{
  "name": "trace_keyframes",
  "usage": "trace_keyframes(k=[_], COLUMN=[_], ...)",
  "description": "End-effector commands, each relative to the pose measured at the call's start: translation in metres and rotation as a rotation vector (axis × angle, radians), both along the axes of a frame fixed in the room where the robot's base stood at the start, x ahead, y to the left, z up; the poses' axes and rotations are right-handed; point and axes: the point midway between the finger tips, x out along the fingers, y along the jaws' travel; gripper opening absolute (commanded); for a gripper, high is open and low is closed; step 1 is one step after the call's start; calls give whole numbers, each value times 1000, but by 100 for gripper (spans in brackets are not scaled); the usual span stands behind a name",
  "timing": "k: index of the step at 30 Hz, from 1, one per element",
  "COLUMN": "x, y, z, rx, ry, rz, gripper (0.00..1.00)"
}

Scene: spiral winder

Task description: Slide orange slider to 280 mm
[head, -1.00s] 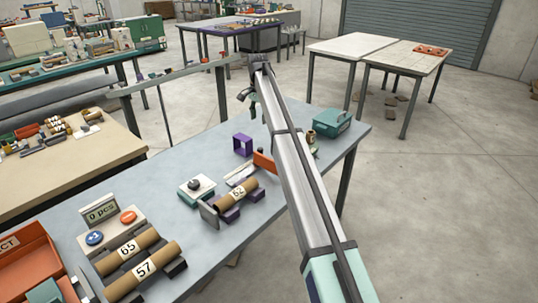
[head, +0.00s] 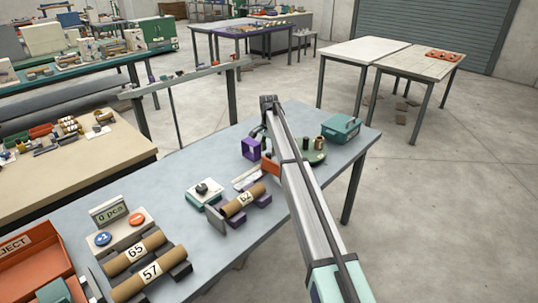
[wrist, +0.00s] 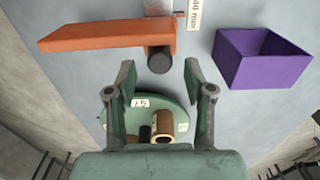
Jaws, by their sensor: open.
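The orange slider (wrist: 105,36) is a flat orange plate that spans the upper left of the wrist view. A dark round knob (wrist: 160,58) sits at its right end. My gripper (wrist: 159,85) is open, with one green finger to each side below the knob and nothing held between them. A pale scale (wrist: 160,8) runs up from the plate, with a label (wrist: 194,14) whose text is partly cut off and seems to end in "mm". In the head view, the slider (head: 270,167) shows partly behind my arm, and the fingers are mostly hidden.
An open purple box (wrist: 260,60) stands right of the slider. A round green plate (wrist: 150,115) with small cylinders lies below the fingers in the wrist view. A tube marked 62 (head: 243,200) rests on purple supports nearby. A teal bin (head: 341,128) stands at the table's far end.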

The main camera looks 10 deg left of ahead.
Motion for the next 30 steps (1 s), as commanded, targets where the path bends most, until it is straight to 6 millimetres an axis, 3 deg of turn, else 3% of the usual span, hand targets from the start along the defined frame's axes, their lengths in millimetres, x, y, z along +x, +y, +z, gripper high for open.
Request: trace_keyframes(k=[9,20,24,30], x=[0,0,0,-1], y=[0,0,0,0], z=[-34,-39,-38,-39], rx=[0,0,0,0], ry=[1,0,0,0], rz=[0,0,0,0], gripper=[53,53,3,0])
